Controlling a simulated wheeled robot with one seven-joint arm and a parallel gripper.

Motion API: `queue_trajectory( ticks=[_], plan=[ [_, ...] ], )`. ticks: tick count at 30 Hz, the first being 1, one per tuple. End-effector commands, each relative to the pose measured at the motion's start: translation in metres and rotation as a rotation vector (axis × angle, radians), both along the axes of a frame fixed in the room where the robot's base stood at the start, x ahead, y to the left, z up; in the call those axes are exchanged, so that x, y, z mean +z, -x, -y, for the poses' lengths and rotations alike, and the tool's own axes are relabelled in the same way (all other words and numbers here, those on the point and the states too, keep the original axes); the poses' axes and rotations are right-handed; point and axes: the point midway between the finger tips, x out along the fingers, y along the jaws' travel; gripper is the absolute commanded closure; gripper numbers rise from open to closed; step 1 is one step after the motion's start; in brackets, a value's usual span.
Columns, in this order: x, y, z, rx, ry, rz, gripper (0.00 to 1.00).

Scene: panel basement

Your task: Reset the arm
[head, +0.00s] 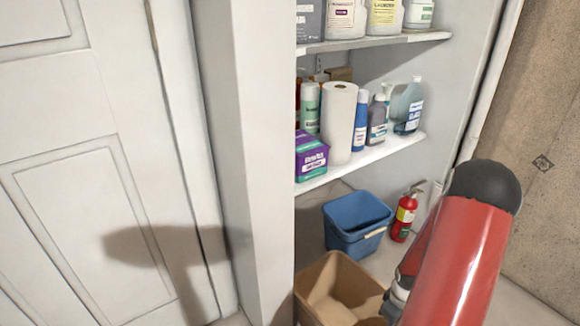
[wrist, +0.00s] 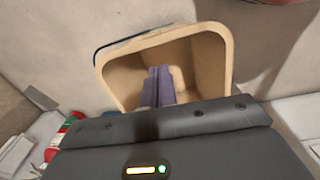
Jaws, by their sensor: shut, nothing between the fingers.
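My arm, red with a black joint, rises at the lower right of the head view and covers part of the floor there. My gripper (wrist: 160,74) shows in the wrist view with its two purple-grey fingers together and nothing between them. The fingers point over the opening of a tan bin (wrist: 222,62). The same tan bin stands on the floor at the bottom of the head view (head: 318,282), partly cut off by the frame edge. The fingertips cannot be made out in the head view.
A blue bin (head: 345,225) and a red fire extinguisher (head: 404,217) stand on the floor behind the tan bin. Above are a lower shelf (head: 385,153) and an upper shelf (head: 385,42) with bottles and a paper roll (head: 339,125). A white door (head: 75,180) is at left.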

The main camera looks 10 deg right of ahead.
Motion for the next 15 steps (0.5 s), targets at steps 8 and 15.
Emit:
queue_trajectory(
  ticks=[8, 15],
  plan=[
    [0.076, -0.027, -0.014, -0.039, 0.094, 0.036, 1.0],
    [0.193, -0.045, -0.069, -0.139, 0.18, 0.143, 1.0]
  ],
)
